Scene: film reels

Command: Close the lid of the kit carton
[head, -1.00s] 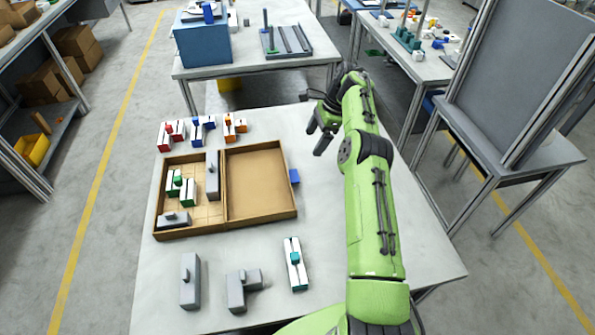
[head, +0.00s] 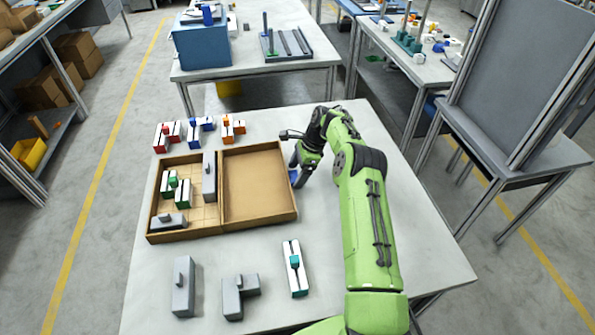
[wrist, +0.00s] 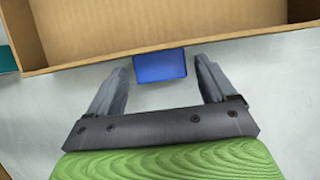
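The kit carton (head: 153,222) lies open on the table, its left tray holding grey, green and white blocks. Its lid (head: 260,184) lies folded open to the right, inside facing up like a shallow tray. A blue tab (wrist: 160,66) sticks out from the lid's outer edge. In the head view the tab (head: 293,175) is partly hidden by my gripper (head: 298,177). In the wrist view my gripper (wrist: 165,78) is open, its two fingers spread to either side of the tab with a gap on each side. It holds nothing.
Red, blue and orange blocks (head: 200,131) stand behind the carton. Two grey blocks (head: 184,287) and a white-and-teal block (head: 294,268) stand in front of it. The table (head: 250,252) is clear right of the lid, apart from my arm.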

